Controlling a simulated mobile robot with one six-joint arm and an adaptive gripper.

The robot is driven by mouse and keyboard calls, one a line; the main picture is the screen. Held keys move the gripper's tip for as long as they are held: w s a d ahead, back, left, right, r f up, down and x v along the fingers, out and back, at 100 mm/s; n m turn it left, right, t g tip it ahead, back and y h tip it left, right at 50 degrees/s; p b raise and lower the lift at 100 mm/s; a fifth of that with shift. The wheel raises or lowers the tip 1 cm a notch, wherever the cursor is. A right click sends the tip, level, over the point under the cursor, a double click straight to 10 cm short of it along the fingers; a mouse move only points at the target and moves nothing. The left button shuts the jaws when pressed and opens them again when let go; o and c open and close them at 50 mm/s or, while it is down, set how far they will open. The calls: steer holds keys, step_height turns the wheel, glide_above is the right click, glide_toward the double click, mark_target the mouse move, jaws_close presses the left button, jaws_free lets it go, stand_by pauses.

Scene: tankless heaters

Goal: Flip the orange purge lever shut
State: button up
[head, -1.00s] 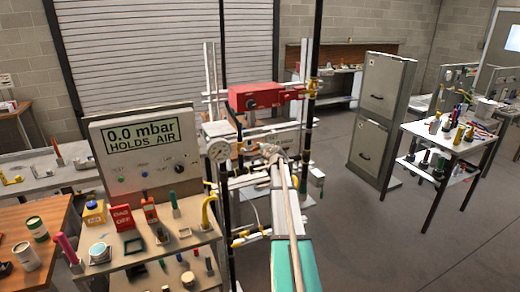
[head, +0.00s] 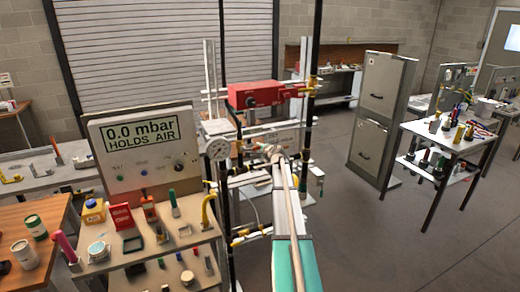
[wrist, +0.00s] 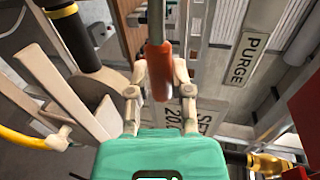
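The orange purge lever (wrist: 160,72) shows in the wrist view, with its grip between the two fingers of my gripper (wrist: 160,76). The fingers appear pressed against its sides. A grey shaft runs up from the orange grip to the top of the picture. A plate lettered PURGE (wrist: 243,58) is to the right of the lever. In the head view my gripper (head: 272,152) is at the pipework below a red box (head: 266,93); the lever cannot be made out there.
A dark pipe with a yellow band (wrist: 65,28) stands left of my gripper. A yellow fitting (wrist: 266,162) is at the lower right. In the head view, a panel (head: 143,150) reads 0.0 mbar HOLDS AIR. A dial gauge (head: 217,149) is close left of the arm. Open floor lies to the right.

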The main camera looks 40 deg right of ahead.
steer(key=o, duration=0.4)
steer(key=shift+f, duration=0.1)
steer(key=shift+a+r+n+p, duration=0.1)
steer(key=shift+r+n+p, duration=0.5)
steer(key=shift+r+p, duration=0.1)
steer(key=a+p+v, duration=0.1)
steer(key=p+v, duration=0.2)
steer(key=v, duration=1.1)
steer(key=shift+w+a+f+n+g+y+b, duration=0.2)
steer(key=shift+a+f+n+g+y, duration=1.05)
steer(key=shift+a, duration=3.05)
steer(key=shift+w+a+f+n+g+y+b, duration=0.1)
steer(key=shift+a+f+n+g+y+b, duration=0.3)
steer(key=shift+a+f+n, duration=2.75)
steer(key=shift+w+a+f+n+g+y+b, duration=0.15)
steer(key=shift+a+n+g+y, duration=0.55)
steer(key=shift+a, duration=4.8)
steer(key=shift+m+y, duration=0.3)
steer(key=shift+y, duration=0.15)
